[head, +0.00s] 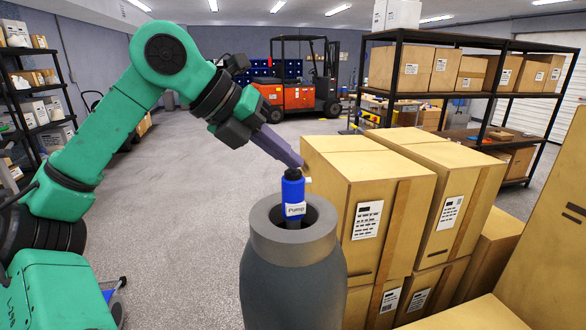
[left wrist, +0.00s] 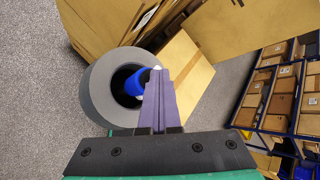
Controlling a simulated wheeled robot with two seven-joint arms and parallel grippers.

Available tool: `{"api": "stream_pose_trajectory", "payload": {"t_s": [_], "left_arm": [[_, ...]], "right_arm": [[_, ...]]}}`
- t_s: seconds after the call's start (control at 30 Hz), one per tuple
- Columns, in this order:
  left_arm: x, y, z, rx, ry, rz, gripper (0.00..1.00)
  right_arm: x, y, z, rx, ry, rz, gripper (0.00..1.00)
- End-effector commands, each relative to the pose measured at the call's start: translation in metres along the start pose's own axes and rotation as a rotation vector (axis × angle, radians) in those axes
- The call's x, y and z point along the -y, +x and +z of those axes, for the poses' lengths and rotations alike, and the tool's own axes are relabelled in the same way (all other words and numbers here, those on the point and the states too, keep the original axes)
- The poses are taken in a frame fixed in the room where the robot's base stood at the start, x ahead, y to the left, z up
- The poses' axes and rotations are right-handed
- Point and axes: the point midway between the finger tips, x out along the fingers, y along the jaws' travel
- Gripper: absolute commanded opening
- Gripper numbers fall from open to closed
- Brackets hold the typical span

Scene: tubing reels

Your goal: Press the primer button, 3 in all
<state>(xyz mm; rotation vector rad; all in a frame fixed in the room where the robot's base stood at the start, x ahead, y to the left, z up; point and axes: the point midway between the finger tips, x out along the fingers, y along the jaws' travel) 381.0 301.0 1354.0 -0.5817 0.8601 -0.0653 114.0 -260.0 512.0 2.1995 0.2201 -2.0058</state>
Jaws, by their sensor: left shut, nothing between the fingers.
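A blue pump (head: 293,190) with a white "Pump" label stands upright in the round opening of a dark grey vessel (head: 290,285) with a lighter grey collar. A small white part juts from the right of its top. My left gripper (head: 299,162) is shut and empty, its purple fingers slanting down to just above the pump's top. I cannot tell whether the tips touch it. In the left wrist view, the fingers (left wrist: 158,74) reach beside the blue pump (left wrist: 134,84) and partly hide it, inside the grey collar (left wrist: 97,82). The primer button itself is not clearly visible. My right gripper is not in view.
Stacked cardboard boxes (head: 375,190) stand close on the right of the vessel, near the fingertips. A dark shelf rack (head: 485,97) with boxes and an orange forklift (head: 290,97) are further back. The floor (head: 190,190) left of the vessel is clear.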

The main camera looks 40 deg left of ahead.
Motion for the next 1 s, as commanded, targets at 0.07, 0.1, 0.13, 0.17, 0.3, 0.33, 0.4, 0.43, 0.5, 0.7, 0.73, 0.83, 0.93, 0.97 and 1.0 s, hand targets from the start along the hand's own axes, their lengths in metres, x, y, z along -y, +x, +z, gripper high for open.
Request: {"api": "stream_pose_trajectory", "payload": {"t_s": [0.07, 0.1, 0.13, 0.17, 0.3, 0.33, 0.4, 0.43, 0.5, 0.7, 0.73, 0.83, 0.93, 0.97, 1.0], "left_arm": [[0.0, 0.0, 0.0, -0.002, 0.0, 0.001, 0.0], [0.0, 0.0, 0.0, -0.002, 0.0, 0.001, 0.0], [0.0, 0.0, 0.0, -0.002, 0.0, 0.001, 0.0], [0.0, 0.0, 0.0, -0.002, 0.0, 0.001, 0.0], [0.002, -0.003, 0.002, -0.002, 0.0, 0.002, 0.0], [0.003, -0.005, 0.003, -0.002, 0.0, 0.002, 0.0], [0.006, -0.008, 0.006, -0.002, 0.0, 0.002, 0.0], [0.007, -0.009, 0.007, -0.002, 0.0, 0.002, 0.0], [0.009, -0.012, 0.009, -0.002, 0.0, 0.002, 0.0], [0.009, -0.013, 0.009, -0.001, 0.0, 0.002, 0.0], [0.009, -0.013, 0.009, -0.001, 0.0, 0.001, 0.0], [0.009, -0.013, 0.009, -0.001, 0.0, 0.001, 0.0], [0.012, -0.016, 0.012, -0.001, 0.0, 0.001, 0.0], [0.013, -0.018, 0.013, -0.001, 0.0, 0.001, 0.0], [0.015, -0.021, 0.016, -0.001, 0.0, 0.001, 0.0]], "right_arm": [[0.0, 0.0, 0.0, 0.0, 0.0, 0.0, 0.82], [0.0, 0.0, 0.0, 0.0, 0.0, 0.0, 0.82], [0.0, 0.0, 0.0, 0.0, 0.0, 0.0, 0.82], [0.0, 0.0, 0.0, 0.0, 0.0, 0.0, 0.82], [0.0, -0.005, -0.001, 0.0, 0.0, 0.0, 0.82], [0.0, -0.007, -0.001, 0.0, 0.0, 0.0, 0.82], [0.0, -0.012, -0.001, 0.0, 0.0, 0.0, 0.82], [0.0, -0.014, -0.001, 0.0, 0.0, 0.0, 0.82], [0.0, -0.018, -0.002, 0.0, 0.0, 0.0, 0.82], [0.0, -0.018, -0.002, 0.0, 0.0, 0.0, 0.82], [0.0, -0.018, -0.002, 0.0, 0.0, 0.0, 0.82], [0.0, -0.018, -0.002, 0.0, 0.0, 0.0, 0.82], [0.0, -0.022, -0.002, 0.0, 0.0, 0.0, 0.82], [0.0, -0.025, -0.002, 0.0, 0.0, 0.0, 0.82], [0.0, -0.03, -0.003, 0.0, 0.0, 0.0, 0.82]]}}
